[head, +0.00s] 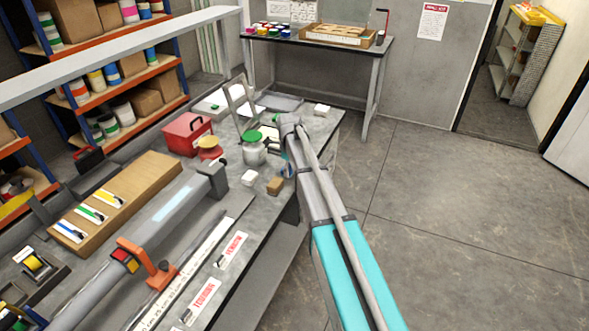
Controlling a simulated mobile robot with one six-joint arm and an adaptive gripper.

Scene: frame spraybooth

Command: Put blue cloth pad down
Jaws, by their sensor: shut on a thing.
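My gripper (289,168) is at the end of my arm, over the right edge of the grey workbench (245,225). My wrist and arm hide most of it. It is shut on a small blue thing, most likely the blue cloth pad (285,159), of which only a sliver shows. I cannot tell whether the pad touches the bench top. A tan block (275,186) and a white block (249,178) lie just left of the gripper.
A long grey tube tool (150,235) and a ruler (185,275) lie in front. Open floor (440,230) is at right.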

